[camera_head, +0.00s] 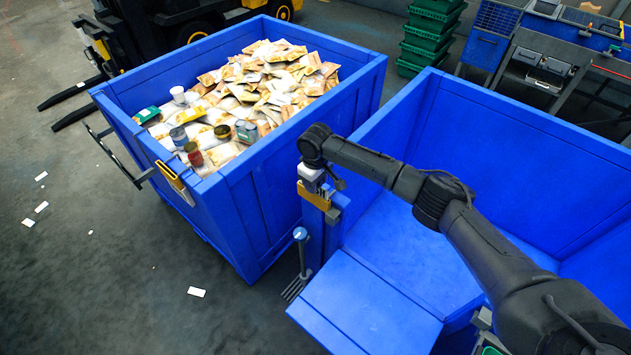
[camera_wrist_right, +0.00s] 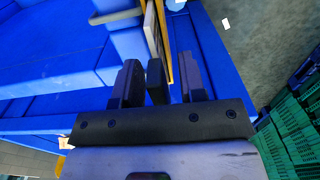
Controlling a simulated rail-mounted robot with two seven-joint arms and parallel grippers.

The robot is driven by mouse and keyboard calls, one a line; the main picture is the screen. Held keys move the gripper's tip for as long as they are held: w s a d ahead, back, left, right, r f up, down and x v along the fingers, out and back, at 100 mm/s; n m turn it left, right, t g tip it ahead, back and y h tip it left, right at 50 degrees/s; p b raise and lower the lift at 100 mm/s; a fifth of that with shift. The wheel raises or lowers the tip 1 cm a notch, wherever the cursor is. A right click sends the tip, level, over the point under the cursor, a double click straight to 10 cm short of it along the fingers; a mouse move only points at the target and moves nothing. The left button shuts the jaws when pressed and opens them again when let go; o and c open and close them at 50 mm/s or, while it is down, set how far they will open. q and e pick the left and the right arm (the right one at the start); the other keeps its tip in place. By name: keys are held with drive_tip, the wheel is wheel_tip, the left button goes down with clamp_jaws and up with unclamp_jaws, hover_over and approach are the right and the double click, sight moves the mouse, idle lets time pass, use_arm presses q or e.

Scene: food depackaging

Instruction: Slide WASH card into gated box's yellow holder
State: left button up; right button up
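The gated box (camera_head: 375,305) is blue, with its front flap folded down. Its yellow holder (camera_head: 315,198) is on the corner post, directly below my right gripper (camera_head: 312,186). In the right wrist view, the fingers of my right gripper (camera_wrist_right: 160,84) stand apart. A dark upright piece lies between them, with a visible gap to the right finger. Beyond it, a thin pale card-like panel (camera_wrist_right: 151,32), seen almost edge-on, stands against the yellow holder (camera_wrist_right: 168,42). No WASH lettering is readable, and I cannot tell how deep the panel sits. My left gripper is out of view.
A second blue box (camera_head: 265,185), full of food packets and jars, stands left, with its own yellow holder (camera_head: 176,183). Green crates (camera_head: 425,38) stand behind. Floor at left is mostly clear.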

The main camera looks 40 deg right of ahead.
wheel_tip(320, 180, up, 12)
drive_tip(key=shift+r+p, duration=0.1)
drive_tip(key=shift+p, duration=0.5)
drive_tip(key=s+a+f+n+t+y, duration=0.1)
drive_tip(key=s+a+f+n, duration=0.2)
drive_tip(key=s+a+f, duration=1.4)
drive_tip(key=s+m+t, duration=0.2)
drive_tip(key=s+m, duration=0.1)
drive_tip(key=s, duration=1.8)
drive_tip(key=shift+s+d+t+h, duration=0.3)
drive_tip(key=shift+s+d+h, duration=0.05)
drive_tip(key=shift+h, duration=0.05)
drive_tip(key=shift+r, duration=0.1)
